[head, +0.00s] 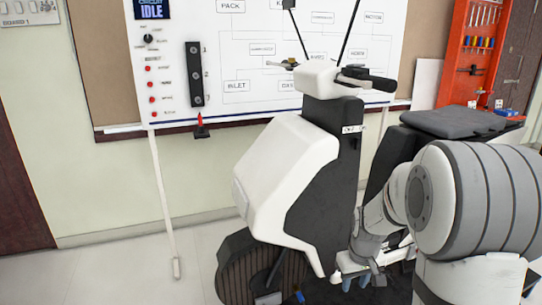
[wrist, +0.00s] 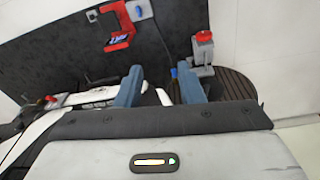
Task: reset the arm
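My arm reaches down at the right of the head view, beside the white and black scooter (head: 285,165). My gripper (head: 363,281) is low, close to the scooter's lower body and partly hidden by my wrist. In the wrist view my gripper (wrist: 158,78) shows two blue-grey fingers spread apart, with no held object visible between them. Beyond the fingers is a dark panel or mat (wrist: 75,55). A red tool-like thing with a small screen (wrist: 118,32) lies on it. A grey part with a red top (wrist: 203,50) is near the right finger.
A whiteboard panel (head: 270,50) with a circuit diagram and a black switch strip (head: 195,75) stands behind the scooter. A red tool cabinet (head: 472,45) is at the back right. Open floor (head: 125,275) lies at the left.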

